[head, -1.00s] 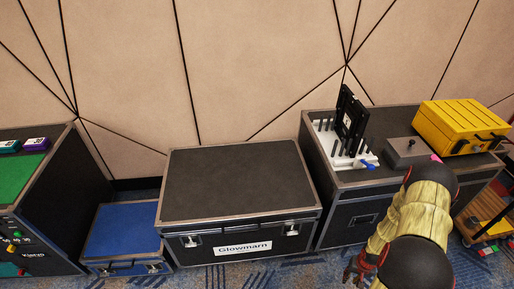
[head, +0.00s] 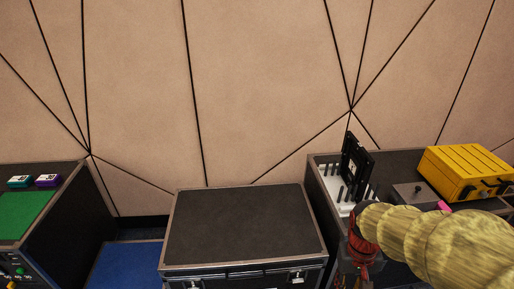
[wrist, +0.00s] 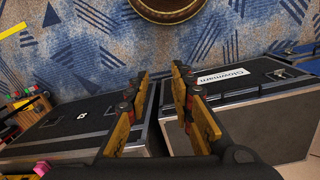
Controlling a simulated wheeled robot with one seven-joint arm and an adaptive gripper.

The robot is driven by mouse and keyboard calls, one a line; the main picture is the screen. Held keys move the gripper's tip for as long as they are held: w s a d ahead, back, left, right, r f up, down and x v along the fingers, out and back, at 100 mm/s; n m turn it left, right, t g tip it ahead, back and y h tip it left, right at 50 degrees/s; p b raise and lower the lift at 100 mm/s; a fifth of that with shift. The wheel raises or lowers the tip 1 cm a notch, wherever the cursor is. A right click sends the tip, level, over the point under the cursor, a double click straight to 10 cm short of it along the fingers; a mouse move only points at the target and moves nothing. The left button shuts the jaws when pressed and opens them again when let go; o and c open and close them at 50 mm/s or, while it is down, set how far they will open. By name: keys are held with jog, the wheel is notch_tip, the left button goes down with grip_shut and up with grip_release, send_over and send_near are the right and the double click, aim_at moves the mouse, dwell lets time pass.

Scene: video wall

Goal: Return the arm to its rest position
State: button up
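My arm (head: 415,235), in a pale yellow cover, reaches in from the lower right in the head view and bends down at its end. My gripper (wrist: 160,76) points down in the wrist view. Its two fingers stand apart with nothing between them, so it is open and empty. In the head view the gripper hangs at the bottom edge, in front of the right case, and its fingertips are not clear.
A black case (head: 245,225) stands in the middle. The right case (head: 402,160) bears a white rack (head: 334,186) with a black panel (head: 355,163), a grey box (head: 415,195) and a yellow box (head: 465,172). Patterned carpet (wrist: 60,45) lies below the gripper.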

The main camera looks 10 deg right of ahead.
jog(key=a+r+n+t+p, duration=0.1)
jog(key=a+r+t, duration=0.2)
jog(key=r, duration=0.6)
jog(key=s+a+r+n+t+p, duration=0.1)
jog(key=a+r+n+t, duration=0.1)
jog(key=a+r, duration=0.6)
jog(key=shift+s+a+r+t, duration=0.3)
jog(key=shift+r+t, duration=0.3)
jog(key=shift+r, duration=0.15)
